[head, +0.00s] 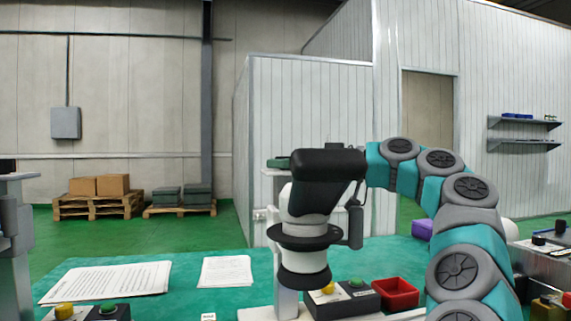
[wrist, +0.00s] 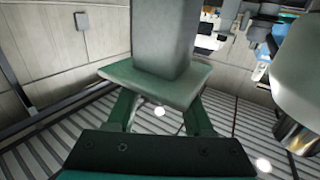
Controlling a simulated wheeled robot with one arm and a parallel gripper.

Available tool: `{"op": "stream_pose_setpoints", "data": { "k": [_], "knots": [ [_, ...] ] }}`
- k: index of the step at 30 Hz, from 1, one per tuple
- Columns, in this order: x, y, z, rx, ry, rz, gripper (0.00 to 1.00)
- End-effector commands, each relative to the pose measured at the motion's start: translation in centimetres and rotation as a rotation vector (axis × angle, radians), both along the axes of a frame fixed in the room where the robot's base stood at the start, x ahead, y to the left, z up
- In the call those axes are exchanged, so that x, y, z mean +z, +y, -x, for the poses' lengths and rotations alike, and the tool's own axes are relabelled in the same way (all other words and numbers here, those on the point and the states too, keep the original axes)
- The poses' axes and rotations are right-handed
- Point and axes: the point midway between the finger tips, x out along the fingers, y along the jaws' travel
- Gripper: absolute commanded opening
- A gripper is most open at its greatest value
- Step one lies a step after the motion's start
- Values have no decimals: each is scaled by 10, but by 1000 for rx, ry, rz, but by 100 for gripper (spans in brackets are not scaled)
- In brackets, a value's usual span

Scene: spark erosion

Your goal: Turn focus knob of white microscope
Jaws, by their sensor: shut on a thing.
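The white microscope (head: 308,202) stands at the table's middle in the head view, with a black top, a dark ring around its body and a dark lower end. In the wrist view, a white rounded body with a metallic end (wrist: 297,135), likely part of the microscope, is close at the right edge. My gripper (wrist: 162,35) points up the wrist picture; its near grey finger covers its grip. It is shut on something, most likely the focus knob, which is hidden. In the head view my arm reaches from the right behind the microscope's black top, and the fingers are not clearly seen.
Papers (head: 108,281) lie on the green table (head: 230,300) at the left. A red bin (head: 396,294) and a button box (head: 345,299) stand right of the microscope. A second button box (head: 100,312) is at the front left. Pallets with boxes (head: 98,203) stand far behind.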

Motion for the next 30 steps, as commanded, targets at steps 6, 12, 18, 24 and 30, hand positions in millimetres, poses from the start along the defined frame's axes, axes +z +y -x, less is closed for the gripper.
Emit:
{"op": "stream_pose_setpoints", "data": {
  "k": [6,12,18,24,30],
  "knots": [
    [0,0,0,0,0,0,21],
    [0,0,0,0,0,0,0],
    [-4,-1,-1,-19,1,0,0],
    [-9,0,-1,-105,1,2,0],
    [-7,0,0,-212,0,2,0]
  ]
}}
